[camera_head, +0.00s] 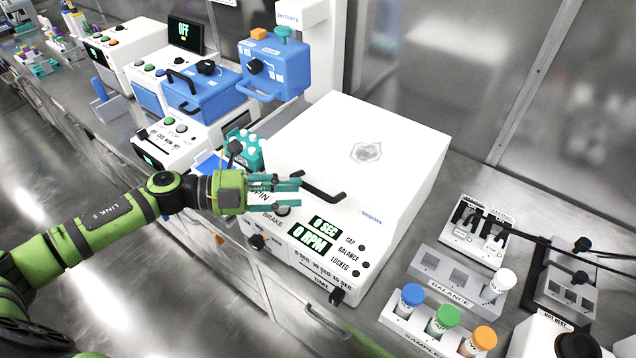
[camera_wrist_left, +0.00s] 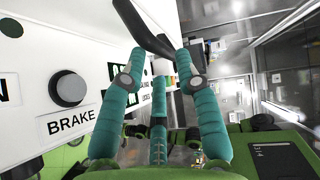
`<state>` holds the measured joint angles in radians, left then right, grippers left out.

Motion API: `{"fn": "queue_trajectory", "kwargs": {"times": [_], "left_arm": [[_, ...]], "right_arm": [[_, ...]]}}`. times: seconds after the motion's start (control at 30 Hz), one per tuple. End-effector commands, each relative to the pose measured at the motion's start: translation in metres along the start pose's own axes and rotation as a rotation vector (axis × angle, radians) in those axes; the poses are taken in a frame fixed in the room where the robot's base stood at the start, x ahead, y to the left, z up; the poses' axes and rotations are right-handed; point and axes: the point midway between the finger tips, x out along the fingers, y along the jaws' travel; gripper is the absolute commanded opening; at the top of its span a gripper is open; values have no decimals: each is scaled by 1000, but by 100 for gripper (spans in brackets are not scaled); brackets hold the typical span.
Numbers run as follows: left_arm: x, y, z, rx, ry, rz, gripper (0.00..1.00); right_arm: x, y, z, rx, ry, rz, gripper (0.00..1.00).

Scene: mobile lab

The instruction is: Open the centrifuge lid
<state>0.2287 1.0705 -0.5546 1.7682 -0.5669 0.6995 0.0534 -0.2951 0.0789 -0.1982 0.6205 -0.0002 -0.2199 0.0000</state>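The white centrifuge (camera_head: 345,170) stands on the bench in the head view, its lid (camera_head: 366,150) down. A black lid handle (camera_head: 328,191) runs along the lid's front edge. My left gripper (camera_head: 299,188) is at the handle's left end, its teal fingers spread and pointing right. In the left wrist view the black handle (camera_wrist_left: 150,32) lies at the fingertips of my left gripper (camera_wrist_left: 162,52), which are apart. I cannot tell whether they touch it. My right gripper is out of view.
The BRAKE knob (camera_wrist_left: 68,88) is beside the fingers. A teal tube rack (camera_head: 245,150) stands left of the centrifuge. A sample rack (camera_head: 420,325) with capped tubes and a balance rack (camera_head: 460,280) stand right of it. Blue-topped machines (camera_head: 205,95) line the bench behind left.

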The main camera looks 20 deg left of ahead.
Motion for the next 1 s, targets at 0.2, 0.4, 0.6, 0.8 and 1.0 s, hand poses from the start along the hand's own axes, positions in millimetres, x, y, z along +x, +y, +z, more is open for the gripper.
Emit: {"fn": "queue_trajectory", "kwargs": {"times": [0.2, 0.4, 0.6, 0.8, 1.0], "left_arm": [[33, -5, 0, -1, -2, -4, 32], [46, -2, 0, -1, -2, -2, 32], [46, 0, 1, -1, -2, -1, 32], [46, 0, 1, -1, -3, -1, 0], [47, -3, 2, -1, -3, -2, 0]], "right_arm": [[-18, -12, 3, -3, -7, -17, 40], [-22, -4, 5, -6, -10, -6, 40], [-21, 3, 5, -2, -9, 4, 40], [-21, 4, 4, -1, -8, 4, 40], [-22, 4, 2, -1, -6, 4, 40]]}}
